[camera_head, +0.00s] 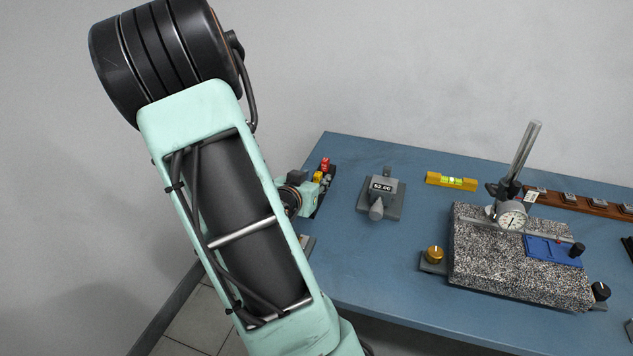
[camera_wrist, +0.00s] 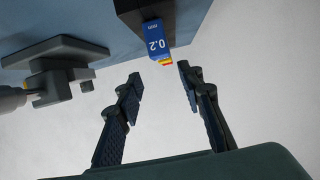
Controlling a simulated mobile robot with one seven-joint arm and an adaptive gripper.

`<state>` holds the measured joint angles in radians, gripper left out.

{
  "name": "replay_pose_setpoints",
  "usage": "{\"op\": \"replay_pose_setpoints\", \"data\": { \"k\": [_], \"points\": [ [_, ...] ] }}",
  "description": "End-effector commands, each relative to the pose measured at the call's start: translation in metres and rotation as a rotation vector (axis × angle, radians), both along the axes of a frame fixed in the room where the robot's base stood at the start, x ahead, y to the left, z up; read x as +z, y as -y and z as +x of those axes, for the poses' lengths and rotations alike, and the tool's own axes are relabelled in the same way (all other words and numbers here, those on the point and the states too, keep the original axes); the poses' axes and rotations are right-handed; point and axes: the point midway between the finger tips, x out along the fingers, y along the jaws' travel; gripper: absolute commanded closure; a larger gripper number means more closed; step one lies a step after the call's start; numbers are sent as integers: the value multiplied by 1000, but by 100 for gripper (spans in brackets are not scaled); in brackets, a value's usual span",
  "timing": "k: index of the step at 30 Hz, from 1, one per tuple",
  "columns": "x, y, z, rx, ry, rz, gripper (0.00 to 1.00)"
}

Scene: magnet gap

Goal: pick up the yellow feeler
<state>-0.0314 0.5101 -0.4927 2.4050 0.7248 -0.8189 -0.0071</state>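The yellow feeler (camera_head: 318,176) stands in a dark rack (camera_head: 329,197) at the table's left end in the head view, beside a red feeler (camera_head: 325,164). In the wrist view, a blue feeler (camera_wrist: 155,40) marked 0.2 is in front, and only slivers of yellow and red show behind it, by the rack (camera_wrist: 133,14). My gripper (camera_wrist: 159,73) is open and empty, its fingers apart and pointing toward the feelers without touching them. In the head view my arm hides much of the gripper and part of the rack.
A yellow level (camera_head: 451,181), a speckled granite plate (camera_head: 510,265) with a dial gauge stand (camera_head: 513,217), and a wooden strip (camera_head: 580,203) lie further right. Blue table surface is clear between them.

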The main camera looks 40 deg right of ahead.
Motion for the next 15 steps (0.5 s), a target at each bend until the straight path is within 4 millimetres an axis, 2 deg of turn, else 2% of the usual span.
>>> {"op": "replay_pose_setpoints", "data": {
  "k": [3,8,15],
  "points": [
    [-7,11,6,0,0,2,65],
    [-10,19,12,1,-1,2,65],
    [-25,41,31,1,0,2,65]
  ]
}}
